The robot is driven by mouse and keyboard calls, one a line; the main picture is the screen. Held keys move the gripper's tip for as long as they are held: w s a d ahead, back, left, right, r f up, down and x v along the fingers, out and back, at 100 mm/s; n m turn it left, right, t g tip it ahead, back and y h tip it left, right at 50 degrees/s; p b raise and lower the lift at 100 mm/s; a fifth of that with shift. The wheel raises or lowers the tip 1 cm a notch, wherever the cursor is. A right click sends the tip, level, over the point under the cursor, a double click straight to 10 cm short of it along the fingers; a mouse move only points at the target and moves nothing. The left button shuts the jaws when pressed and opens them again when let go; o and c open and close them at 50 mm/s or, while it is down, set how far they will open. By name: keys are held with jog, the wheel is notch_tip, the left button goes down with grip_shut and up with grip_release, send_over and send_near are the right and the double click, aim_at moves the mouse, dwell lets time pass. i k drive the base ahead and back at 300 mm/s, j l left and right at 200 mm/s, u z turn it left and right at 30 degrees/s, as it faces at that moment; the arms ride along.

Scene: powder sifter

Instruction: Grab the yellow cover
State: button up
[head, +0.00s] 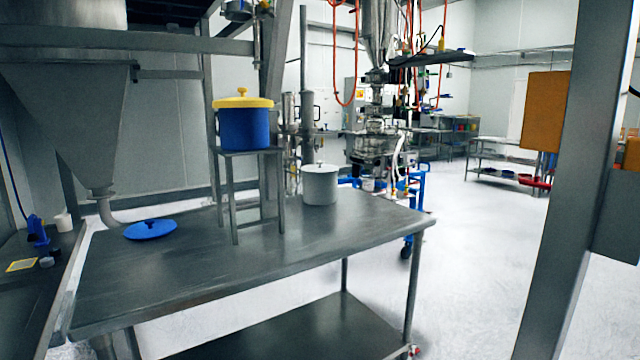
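The yellow cover (244,102) is round with a small knob on top. It sits on a blue pot (245,130), which stands on a small metal stand (249,152) on the steel table. The cover appears level on the pot's rim. My gripper is not in the head view, so I cannot see its position or state.
The steel table (330,248) also holds a white lidded pot (320,186) right of the stand and a blue lid (151,230) at left. A metal hopper (75,120) hangs at left. A grey post (570,190) rises at right. The table's front is clear.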

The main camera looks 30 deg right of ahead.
aim_at(242, 101)
jog(key=i+l+u, duration=0.2)
jog(key=i, duration=0.35)
jog(key=i+l+u, duration=0.15)
jog(key=i+l, duration=0.15)
jog(key=i, duration=0.2)
jog(key=i+l+u, duration=0.2)
jog(key=i+l, duration=0.2)
jog(key=i, duration=0.1)
